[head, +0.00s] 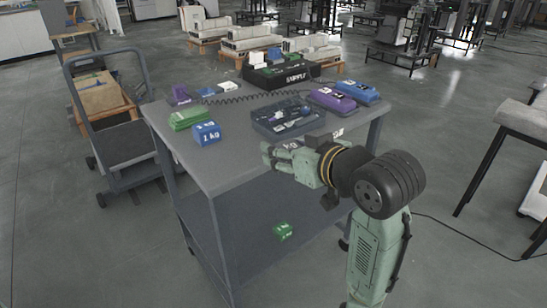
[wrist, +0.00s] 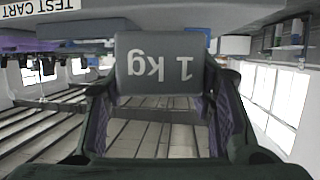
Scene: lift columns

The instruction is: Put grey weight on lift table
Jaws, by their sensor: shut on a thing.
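The grey weight (wrist: 160,65), a block marked 1 kg, fills the top middle of the wrist view, its lettering upside down. My gripper (wrist: 158,100) has its fingers on both sides of it and is shut on it. In the head view my gripper (head: 277,157) is at the front edge of the grey cart (head: 225,172), near its label; the weight is mostly hidden there by the fingers. Which thing is the lift table I cannot tell for certain; a light-topped table with dark legs (head: 510,122) stands at the right.
On the cart are a blue weight (head: 206,133), a green block (head: 189,117), a dark tray (head: 288,130), purple (head: 332,99) and blue (head: 358,91) boxes, and a black case (head: 280,76). A green weight (head: 283,231) is on the lower shelf. A trolley (head: 120,150) stands left.

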